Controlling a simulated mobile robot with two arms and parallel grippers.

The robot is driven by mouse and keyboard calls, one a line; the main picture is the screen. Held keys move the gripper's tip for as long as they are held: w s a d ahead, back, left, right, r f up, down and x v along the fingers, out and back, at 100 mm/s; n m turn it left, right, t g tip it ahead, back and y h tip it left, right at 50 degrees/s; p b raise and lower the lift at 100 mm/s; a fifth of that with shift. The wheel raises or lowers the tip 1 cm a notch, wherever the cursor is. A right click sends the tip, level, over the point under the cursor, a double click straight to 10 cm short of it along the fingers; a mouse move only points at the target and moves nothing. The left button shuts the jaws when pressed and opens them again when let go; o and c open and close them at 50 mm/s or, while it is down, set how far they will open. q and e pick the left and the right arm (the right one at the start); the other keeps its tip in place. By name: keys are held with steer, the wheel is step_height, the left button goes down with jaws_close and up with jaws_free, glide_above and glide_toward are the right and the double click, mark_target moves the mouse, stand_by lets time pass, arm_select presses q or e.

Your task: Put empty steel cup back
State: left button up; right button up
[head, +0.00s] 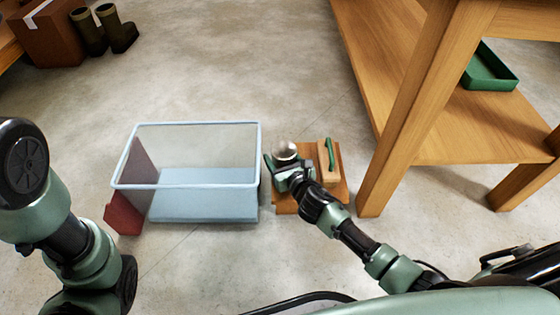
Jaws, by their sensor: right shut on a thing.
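The steel cup (285,151) is a small, round, shiny metal thing at the middle of the head view. My right gripper (281,167) is shut on it, over the left part of a small wooden board (335,198) on the floor. I cannot tell whether the cup touches the board. The inside of the cup is too small to make out. My left arm comes in at the left edge, but its gripper is out of the picture.
A clear bin (190,125) with a pale blue bottom stands just left of the board, with a dark red thing (123,215) at its left side. A wooden block with a green handle (327,160) is on the board. A wooden bench (410,110) stands close on the right, holding a green tray (490,72).

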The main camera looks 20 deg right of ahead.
steer(key=shift+r, duration=0.15)
steer(key=o, duration=1.3)
steer(key=shift+f, duration=0.2)
steer(key=shift+o, duration=0.7)
steer(key=shift+r, duration=0.1)
